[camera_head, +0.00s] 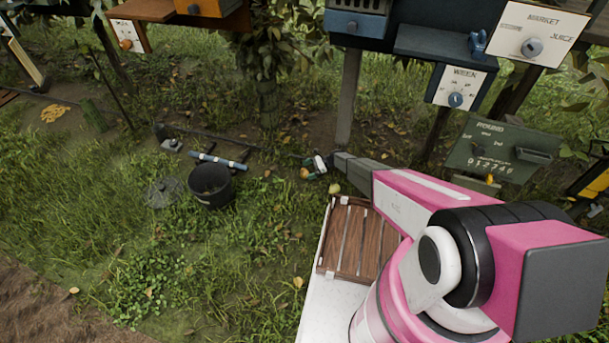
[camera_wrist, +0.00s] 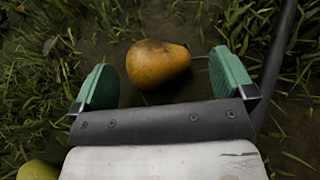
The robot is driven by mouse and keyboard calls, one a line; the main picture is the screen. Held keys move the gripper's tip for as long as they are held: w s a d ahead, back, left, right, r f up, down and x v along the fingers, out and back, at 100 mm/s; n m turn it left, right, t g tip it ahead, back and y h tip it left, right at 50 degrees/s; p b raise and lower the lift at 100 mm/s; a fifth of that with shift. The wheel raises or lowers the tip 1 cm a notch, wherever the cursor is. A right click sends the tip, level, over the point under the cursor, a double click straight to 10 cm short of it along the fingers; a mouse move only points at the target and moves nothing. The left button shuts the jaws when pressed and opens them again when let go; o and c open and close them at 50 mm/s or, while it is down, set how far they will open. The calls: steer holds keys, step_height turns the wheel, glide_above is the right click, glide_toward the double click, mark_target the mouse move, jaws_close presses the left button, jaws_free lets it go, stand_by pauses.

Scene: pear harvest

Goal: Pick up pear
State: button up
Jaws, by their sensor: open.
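An orange-brown pear (camera_wrist: 158,64) lies on bare dark soil in the wrist view, its narrow end to the right. My gripper (camera_wrist: 168,80) is open, with one green finger on each side of the pear. A gap shows between the pear and each finger. A second, yellow-green pear (camera_wrist: 38,170) shows partly at the lower left of the wrist view. In the head view my gripper (camera_head: 315,167) is low over the ground beside the small orange pear (camera_head: 305,173). The yellow-green pear (camera_head: 334,188) lies nearer to my body.
A slatted wooden crate (camera_head: 332,276) sits on a white surface beside my arm. A black bucket (camera_head: 211,198) and a blue-and-white pipe (camera_head: 218,161) lie left of my gripper. A wooden post (camera_head: 347,100) stands behind it.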

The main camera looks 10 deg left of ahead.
mark_target(306, 170)
steer(key=x, duration=0.3)
steer(key=shift+s+a+f, duration=0.15)
steer(key=shift+s+a, duration=0.1)
steer(key=shift+s, duration=0.05)
steer(key=shift+c, duration=0.3)
steer(key=c, duration=0.9)
steer(key=shift+c, duration=0.2)
steer(key=shift+r, duration=0.6)
steer(key=r, duration=0.3)
steer(key=shift+s+a+r, duration=0.2)
steer(key=shift+a+r, duration=0.05)
steer(key=s+a+r, duration=0.4)
steer(key=a+r, duration=0.2)
steer(key=a, duration=0.4)
steer(key=shift+r, duration=0.15)
